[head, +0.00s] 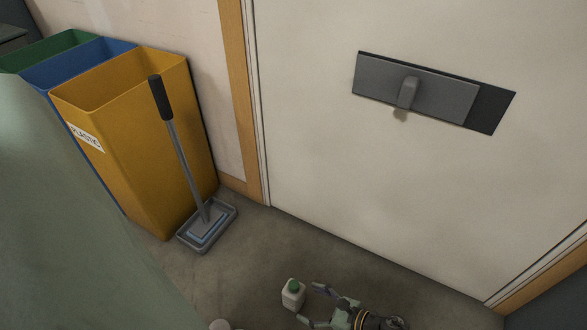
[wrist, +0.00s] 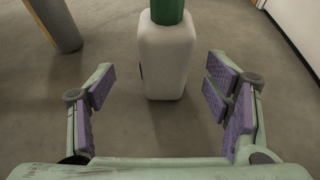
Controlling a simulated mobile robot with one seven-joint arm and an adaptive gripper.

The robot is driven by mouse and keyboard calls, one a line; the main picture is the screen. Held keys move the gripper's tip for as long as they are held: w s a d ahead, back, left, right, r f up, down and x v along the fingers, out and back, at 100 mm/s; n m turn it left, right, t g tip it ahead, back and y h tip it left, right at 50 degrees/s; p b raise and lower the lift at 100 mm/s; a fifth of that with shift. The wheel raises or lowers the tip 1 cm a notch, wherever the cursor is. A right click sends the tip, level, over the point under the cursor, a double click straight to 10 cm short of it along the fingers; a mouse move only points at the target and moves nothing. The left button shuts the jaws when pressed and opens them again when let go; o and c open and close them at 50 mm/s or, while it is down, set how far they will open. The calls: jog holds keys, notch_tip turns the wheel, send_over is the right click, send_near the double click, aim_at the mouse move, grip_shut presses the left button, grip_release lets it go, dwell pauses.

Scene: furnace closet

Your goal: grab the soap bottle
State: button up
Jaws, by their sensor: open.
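The soap bottle (head: 292,296) is white with a green cap and stands upright on the floor in the head view, near the bottom middle. In the wrist view the bottle (wrist: 165,62) is large, upright and just ahead of my fingers, with its cap cut off by the top edge. My gripper (head: 312,303) lies low, to the right of the bottle, with its fingers pointing at it. In the wrist view my gripper (wrist: 162,92) is open, with purple pads on both sides. The space between the pads is empty, and the bottle's base is at about the fingertips.
A white door (head: 400,200) with a handle rises behind my gripper. A post (wrist: 58,25) stands at upper left in the wrist view.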

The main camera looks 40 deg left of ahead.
aim_at(302, 299)
jog(key=x, duration=0.2)
jog(key=b+x, duration=0.1)
jog(key=x, duration=0.2)
jog(key=shift+w+a+f, duration=0.25)
jog(key=shift+a, duration=0.05)
jog(key=shift+c, duration=0.2)
jog(key=c, duration=1.2)
